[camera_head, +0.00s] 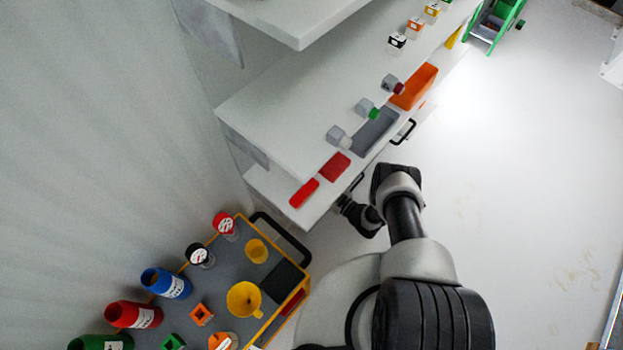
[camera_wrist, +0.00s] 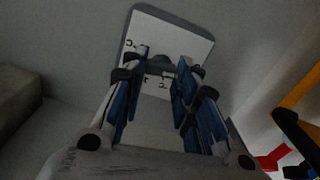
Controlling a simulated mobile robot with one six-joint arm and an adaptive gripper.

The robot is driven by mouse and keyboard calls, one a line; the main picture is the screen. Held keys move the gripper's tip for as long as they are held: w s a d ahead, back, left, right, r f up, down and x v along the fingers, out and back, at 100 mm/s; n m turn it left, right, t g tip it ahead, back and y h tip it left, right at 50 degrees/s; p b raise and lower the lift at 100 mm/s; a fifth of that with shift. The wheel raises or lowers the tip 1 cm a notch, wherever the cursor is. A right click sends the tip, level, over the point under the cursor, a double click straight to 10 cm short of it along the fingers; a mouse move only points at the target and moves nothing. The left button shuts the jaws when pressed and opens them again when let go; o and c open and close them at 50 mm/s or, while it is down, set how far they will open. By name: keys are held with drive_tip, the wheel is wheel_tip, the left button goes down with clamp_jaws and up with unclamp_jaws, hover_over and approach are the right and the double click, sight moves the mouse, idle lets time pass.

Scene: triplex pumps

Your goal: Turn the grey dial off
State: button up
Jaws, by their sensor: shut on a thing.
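In the wrist view, the grey dial (camera_wrist: 160,64) sits on a white plate (camera_wrist: 194,42) with a dark grey border and small black marks. My gripper (camera_wrist: 161,74) has its two blue-padded fingers on either side of the dial, shut on it. The dial's exact pointing direction is too dark and small to tell. In the head view, my arm reaches to the lower front of the white shelf unit, and my gripper (camera_head: 345,204) is mostly hidden behind the wrist. I cannot make out the dial there.
A yellow-edged cart (camera_head: 284,311) with bottles, gauges and a yellow funnel (camera_head: 244,299) stands at lower left. The white shelf (camera_head: 290,120) holds grey boxes with coloured knobs and bins. Black handles stick out from the unit's front.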

drive_tip(key=n, duration=0.5)
idle(0.5)
drive_tip(key=o, duration=1.1)
drive_tip(key=shift+c, duration=0.2)
drive_tip(key=shift+s, duration=0.1)
drive_tip(key=v, duration=1.2)
